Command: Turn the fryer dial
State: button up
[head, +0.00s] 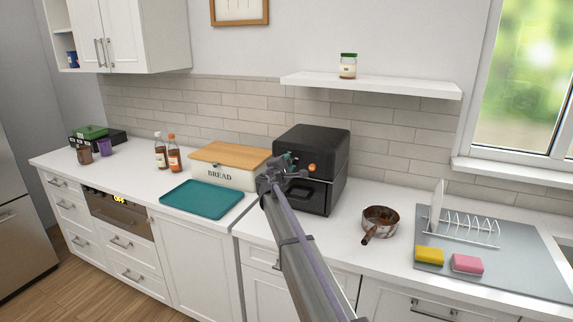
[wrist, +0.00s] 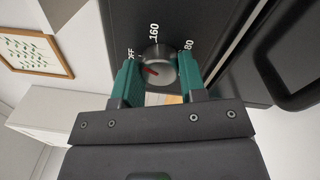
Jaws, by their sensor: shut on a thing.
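The black fryer (head: 325,145) stands on the counter to the right of the bread bin. In the wrist view its dial (wrist: 156,58) is a dark round knob with a red pointer mark, with the labels OFF, 160 and 180 around it. The red mark is on the OFF side of the dial, but its exact setting is hard to tell. My gripper (wrist: 158,75) has its green fingers on either side of the dial, shut on it. In the head view my gripper (head: 290,160) is at the fryer's upper front, and my arm hides part of that front.
A bread bin (head: 226,176) and a teal tray (head: 203,199) are left of the fryer. A brown saucepan (head: 381,219) stands to its right, with a dish rack (head: 463,230) beyond. A shelf (head: 370,84) with a jar (head: 348,66) hangs above.

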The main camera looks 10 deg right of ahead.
jog(key=n, duration=0.5)
dwell(0.5)
jog(key=o, duration=0.9)
jog(key=shift+s, duration=0.1)
jog(key=v, duration=1)
jog(key=shift+s+a+r, duration=0.15)
jog(key=shift+s, duration=0.15)
